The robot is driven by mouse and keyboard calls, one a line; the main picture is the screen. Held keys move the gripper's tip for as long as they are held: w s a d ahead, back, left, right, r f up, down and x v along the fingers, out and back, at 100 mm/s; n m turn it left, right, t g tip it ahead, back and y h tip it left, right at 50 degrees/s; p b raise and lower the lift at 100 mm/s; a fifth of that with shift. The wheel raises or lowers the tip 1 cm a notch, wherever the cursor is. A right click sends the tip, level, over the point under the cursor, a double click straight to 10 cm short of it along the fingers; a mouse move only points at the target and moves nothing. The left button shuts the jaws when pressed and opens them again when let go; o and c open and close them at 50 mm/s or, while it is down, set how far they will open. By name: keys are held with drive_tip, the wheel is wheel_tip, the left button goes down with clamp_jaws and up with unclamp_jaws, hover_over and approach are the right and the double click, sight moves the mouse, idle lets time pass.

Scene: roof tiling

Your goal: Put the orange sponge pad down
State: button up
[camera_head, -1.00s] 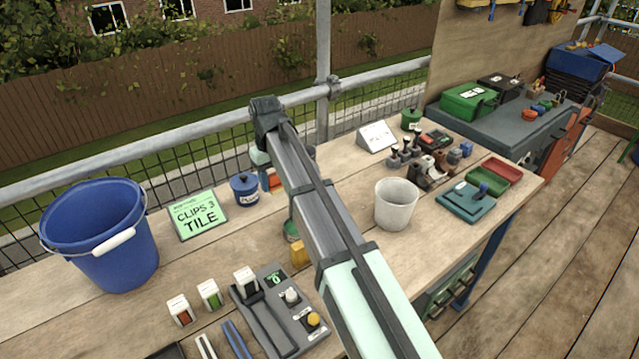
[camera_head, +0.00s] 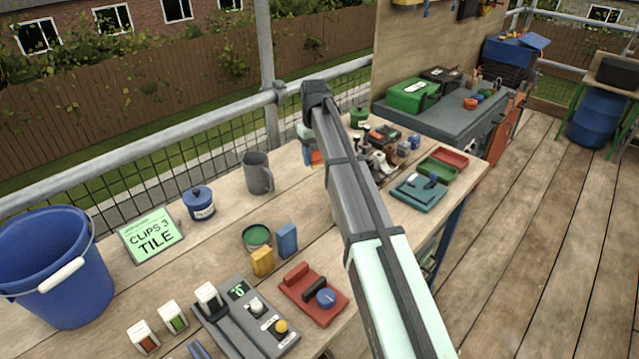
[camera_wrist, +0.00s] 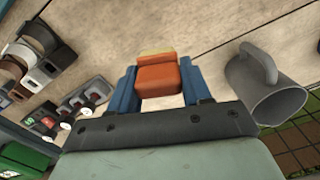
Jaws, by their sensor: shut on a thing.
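The orange sponge pad (camera_wrist: 158,80) sits between the two blue fingers of my gripper (camera_wrist: 159,88) in the wrist view, with a paler yellow edge along its far side. My gripper is shut on it. In the head view only a small orange part of the pad (camera_head: 317,158) shows beside my arm, over the far side of the workbench (camera_head: 225,235). My arm hides most of the gripper there. I cannot tell whether the pad touches the bench top.
A grey mug (camera_head: 257,173) stands left of my gripper; it is close by in the wrist view (camera_wrist: 265,90). A green tin (camera_head: 257,238), yellow block (camera_head: 262,262) and blue block (camera_head: 287,240) stand nearer. Bare wood lies between mug and tin. Several tools crowd the right.

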drive_tip(key=shift+w+n, duration=1.9)
drive_tip(key=shift+w, duration=0.4)
drive_tip(key=shift+d+f, duration=0.15)
drive_tip(key=shift+f, duration=1.45)
drive_tip(key=shift+d+f, duration=0.15)
drive_tip(key=shift+f, duration=1.45)
drive_tip(key=shift+d+f, duration=0.15)
drive_tip(key=shift+f, duration=1.45)
drive_tip(key=o, duration=1.1)
drive_tip(key=shift+f, duration=0.1)
drive_tip(key=shift+c, duration=0.2)
wheel_tip(320, 180, up, 12)
